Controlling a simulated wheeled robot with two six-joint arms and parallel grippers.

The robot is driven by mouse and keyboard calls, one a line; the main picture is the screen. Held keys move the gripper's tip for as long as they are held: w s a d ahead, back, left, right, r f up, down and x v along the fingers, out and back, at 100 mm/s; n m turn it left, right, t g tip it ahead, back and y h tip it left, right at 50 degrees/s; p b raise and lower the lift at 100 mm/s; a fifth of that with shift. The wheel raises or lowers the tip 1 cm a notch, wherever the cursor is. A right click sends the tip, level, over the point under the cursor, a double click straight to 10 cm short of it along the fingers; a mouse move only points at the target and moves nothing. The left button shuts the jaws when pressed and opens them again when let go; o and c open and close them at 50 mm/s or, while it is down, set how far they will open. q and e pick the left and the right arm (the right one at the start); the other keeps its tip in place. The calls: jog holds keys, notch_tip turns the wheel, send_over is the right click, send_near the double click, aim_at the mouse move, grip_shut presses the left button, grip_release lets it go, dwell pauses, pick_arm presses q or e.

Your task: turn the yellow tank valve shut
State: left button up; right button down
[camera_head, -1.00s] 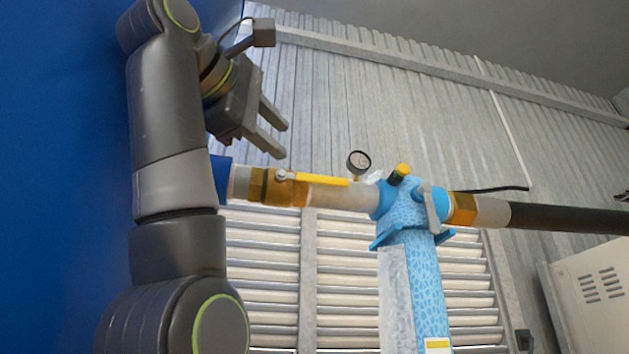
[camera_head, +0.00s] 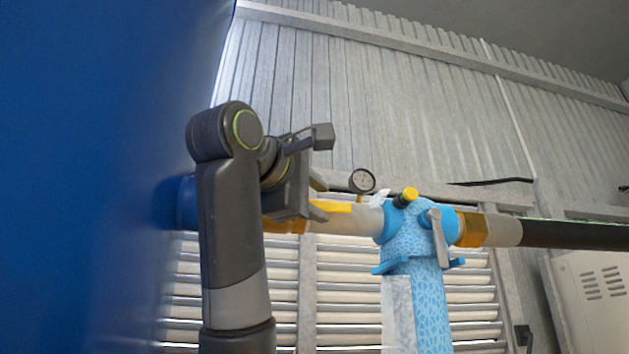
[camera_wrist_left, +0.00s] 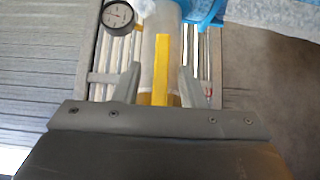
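The yellow valve handle (camera_head: 338,206) lies along the pale horizontal pipe (camera_head: 352,222), left of the blue fitting in the head view. My left gripper (camera_head: 320,198) is at the handle and hides its left part and the valve body. In the left wrist view the handle (camera_wrist_left: 161,70) runs lengthwise between the two fingers of my left gripper (camera_wrist_left: 160,74). The fingers are apart, with a gap on each side of the handle. My right gripper is in neither view.
A round pressure gauge (camera_head: 362,181) stands just above the pipe, close to the gripper. The blue tank fitting (camera_head: 408,238) with a yellow-capped knob is to the right. A black hose (camera_head: 575,234) runs off right. A blue surface (camera_head: 90,150) fills the left side.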

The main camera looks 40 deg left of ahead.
pick_arm(q)
jog(key=shift+w+a+f, duration=0.1)
jog(key=shift+w, duration=0.5)
jog(key=shift+s, duration=0.1)
jog(key=shift+c, duration=1.1)
jog(key=shift+s, duration=0.1)
grip_shut()
